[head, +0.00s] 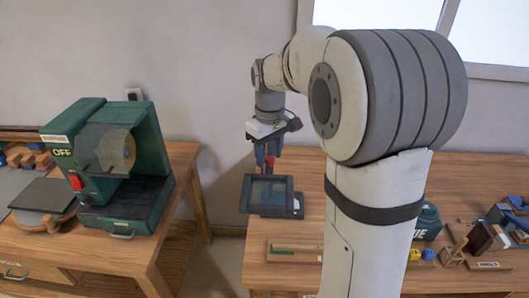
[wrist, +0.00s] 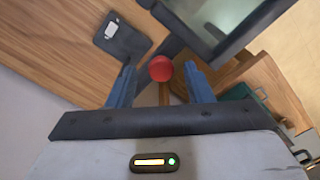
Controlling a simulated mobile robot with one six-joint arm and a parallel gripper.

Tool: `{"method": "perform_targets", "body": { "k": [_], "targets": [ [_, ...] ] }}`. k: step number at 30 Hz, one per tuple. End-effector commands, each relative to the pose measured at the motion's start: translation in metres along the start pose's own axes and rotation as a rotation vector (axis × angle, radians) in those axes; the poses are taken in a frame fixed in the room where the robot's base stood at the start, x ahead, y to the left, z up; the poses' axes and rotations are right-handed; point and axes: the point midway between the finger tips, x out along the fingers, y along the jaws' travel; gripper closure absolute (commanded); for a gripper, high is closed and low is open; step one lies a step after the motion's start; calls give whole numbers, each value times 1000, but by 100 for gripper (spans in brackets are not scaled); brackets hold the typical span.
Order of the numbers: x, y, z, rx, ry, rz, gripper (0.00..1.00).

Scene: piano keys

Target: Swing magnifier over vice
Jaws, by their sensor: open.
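The magnifier is a dark square frame with a greyish pane (head: 268,191), over the left end of the right table. A red ball knob (wrist: 161,68) is by the frame and also shows small in the head view (head: 270,160). My gripper (wrist: 159,72) is open, with its blue fingers on either side of the knob; I cannot tell whether they touch it. In the head view my gripper (head: 265,158) points down just above the frame. A green body with partly hidden white lettering, probably the vice (head: 428,222), stands right of my arm, which covers its left part.
A green machine marked OFF (head: 120,165) stands on the left bench. A gap separates the benches. A wooden tray (head: 292,250) lies in front of the magnifier. Small blocks and tools (head: 490,235) crowd the right end of the right table (head: 315,185).

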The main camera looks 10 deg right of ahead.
Motion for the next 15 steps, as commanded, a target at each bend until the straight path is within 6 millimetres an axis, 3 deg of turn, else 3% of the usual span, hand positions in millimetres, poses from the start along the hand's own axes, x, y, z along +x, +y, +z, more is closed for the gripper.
{"method": "perform_targets", "body": {
  "k": [2,15],
  "targets": [
    [0,0,0,0,0,0,54],
    [0,1,0,1,1,0,90]
  ]
}}
